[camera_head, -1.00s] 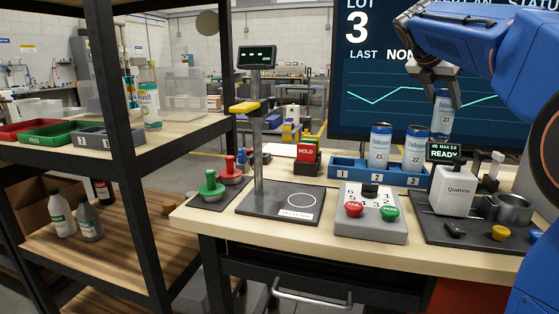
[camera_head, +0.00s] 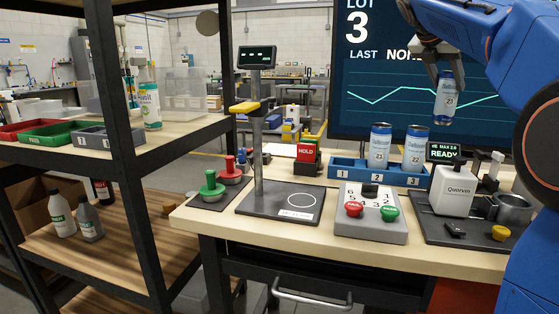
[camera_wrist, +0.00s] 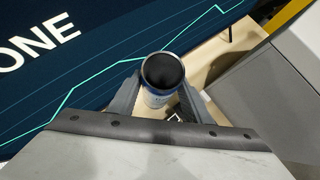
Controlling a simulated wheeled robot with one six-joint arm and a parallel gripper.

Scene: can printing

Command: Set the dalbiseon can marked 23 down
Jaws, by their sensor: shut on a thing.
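My gripper (camera_head: 443,84) is shut on a blue and silver can (camera_head: 446,104), marked 23, and holds it in the air by its upper part. The can hangs slightly tilted above the back right of the bench, in front of the big screen. In the wrist view the can (camera_wrist: 160,86) shows its dark round top between the two fingers. Two similar cans stand in the blue rack (camera_head: 346,172), one in the middle slot (camera_head: 380,146) and one in the right slot (camera_head: 415,148); slot 1 is empty.
A dark plate (camera_head: 262,209) with a white circle lies bare beneath a post with a display. A button box (camera_head: 371,222) sits mid-bench. A white Quorum machine (camera_head: 455,190) with a grey cup stands at the right. A red HOLD sign (camera_head: 306,152) stands left of the rack.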

